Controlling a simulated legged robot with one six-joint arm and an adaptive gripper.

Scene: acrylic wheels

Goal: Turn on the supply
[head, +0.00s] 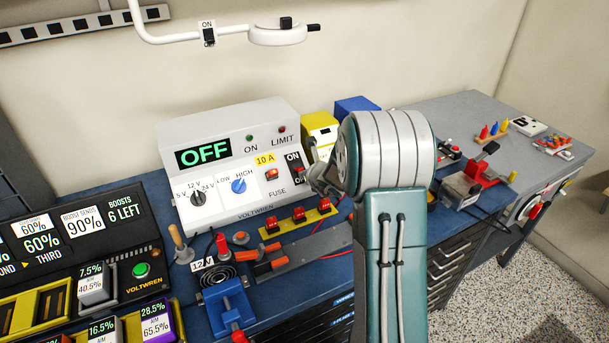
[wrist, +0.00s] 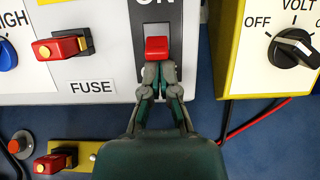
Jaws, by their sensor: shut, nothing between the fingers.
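The power supply (head: 230,165) is a white box on the blue bench, with a display that reads OFF in green. Its rocker switch, labelled ON at the top, sits on the right of its front panel; the switch (head: 294,160) is partly hidden by my arm in the head view. In the wrist view the switch's red part (wrist: 157,48) shows just beyond my fingertips. My gripper (wrist: 159,72) is shut and empty, its tips at the lower edge of the red part. I cannot tell whether they touch it.
A red fuse (wrist: 62,47) sits left of the switch. A yellow meter (wrist: 262,50) with a dial stands close on the right. Below are a yellow strip with red parts (head: 299,214) and a blue vise (head: 228,305). Red and black wires run at lower right.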

